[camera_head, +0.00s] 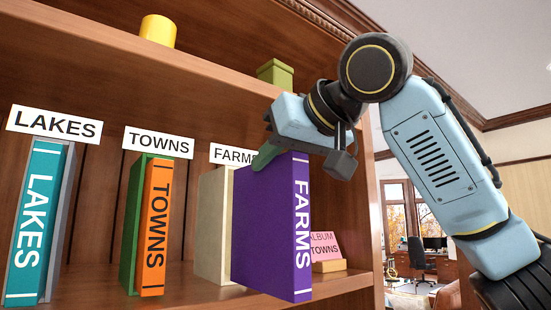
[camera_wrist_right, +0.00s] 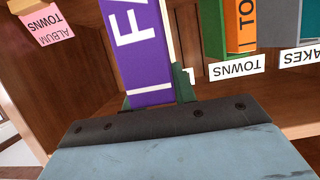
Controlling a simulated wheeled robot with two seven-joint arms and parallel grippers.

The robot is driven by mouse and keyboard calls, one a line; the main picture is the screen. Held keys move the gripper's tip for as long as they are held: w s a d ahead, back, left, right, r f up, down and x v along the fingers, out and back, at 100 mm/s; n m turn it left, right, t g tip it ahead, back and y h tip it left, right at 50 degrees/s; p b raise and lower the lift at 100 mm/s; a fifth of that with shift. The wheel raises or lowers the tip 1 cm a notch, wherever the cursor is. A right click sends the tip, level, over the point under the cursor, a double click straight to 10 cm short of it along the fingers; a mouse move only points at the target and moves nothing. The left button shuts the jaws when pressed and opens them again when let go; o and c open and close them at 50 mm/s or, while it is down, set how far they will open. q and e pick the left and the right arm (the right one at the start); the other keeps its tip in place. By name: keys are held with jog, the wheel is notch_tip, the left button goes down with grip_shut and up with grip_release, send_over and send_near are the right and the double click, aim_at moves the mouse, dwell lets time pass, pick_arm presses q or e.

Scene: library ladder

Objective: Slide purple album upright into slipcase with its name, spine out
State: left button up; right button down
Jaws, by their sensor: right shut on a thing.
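The purple album (camera_head: 262,225), with FARMS in white on its spine (camera_head: 302,225), is upright with the spine facing out. My right gripper (camera_head: 303,155) is shut on its top part. The album also shows in the wrist view (camera_wrist_right: 140,50). The cream slipcase (camera_head: 213,225) stands on the shelf behind and left of the album, under the partly covered FARMS sign (camera_head: 233,153). The album hides the slipcase's right part and opening, and I cannot tell whether they touch. The album looks to be in front of the shelf edge. My left gripper is not in view.
To the left stand the teal LAKES album (camera_head: 35,225) in a grey slipcase and the orange TOWNS album (camera_head: 155,225) in a green slipcase (camera_head: 133,230). A pink ALBUM TOWNS card (camera_head: 324,245) is at right. A yellow cylinder (camera_head: 158,31) and green box (camera_head: 275,74) sit above.

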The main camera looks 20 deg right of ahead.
aim_at(246, 169)
jog(key=shift+w+a+r+p, duration=0.1)
jog(key=shift+w+a+p, duration=0.55)
jog(key=shift+w, duration=0.65)
jog(key=shift+w+a+f+p, duration=0.1)
jog(key=shift+w+a+p, duration=0.2)
jog(key=shift+w+p, duration=0.85)
jog(key=shift+w+a+r+p, duration=0.1)
jog(key=shift+w+a+p, duration=0.5)
jog(key=shift+w, duration=0.85)
jog(key=c, duration=1.1)
grip_release()
jog(key=shift+d, duration=0.1)
jog(key=shift+o, duration=0.3)
jog(key=shift+w, duration=0.1)
jog(key=b+v, duration=0.4)
jog(key=v, duration=0.8)
jog(key=shift+s+d, duration=0.1)
jog(key=shift+s, duration=0.3)
jog(key=shift+s+d+r, duration=0.1)
jog(key=shift+s+r, duration=0.1)
jog(key=shift+s, duration=0.05)
jog(key=shift+c, duration=0.4)
